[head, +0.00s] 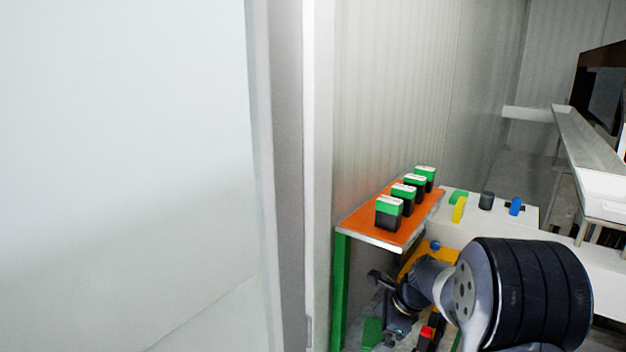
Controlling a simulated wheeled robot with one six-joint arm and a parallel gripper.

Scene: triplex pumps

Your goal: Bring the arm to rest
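My arm shows at the lower right in the head view, with a large black ribbed link nearest the camera and a grey joint beyond it. Its far end reaches left, in front of the orange-topped table (365,228). My gripper (393,333) seems to be the small dark part at the arm's far end, low in the picture. Its fingers are too small and dark to tell open from shut, or whether they hold anything.
Several green-and-black boxes (388,213) stand in a row on the orange tabletop. A white surface (480,224) to the right bears a yellow piece (459,209), a dark cylinder (487,200) and a blue piece (516,206). A pale wall (120,150) fills the left.

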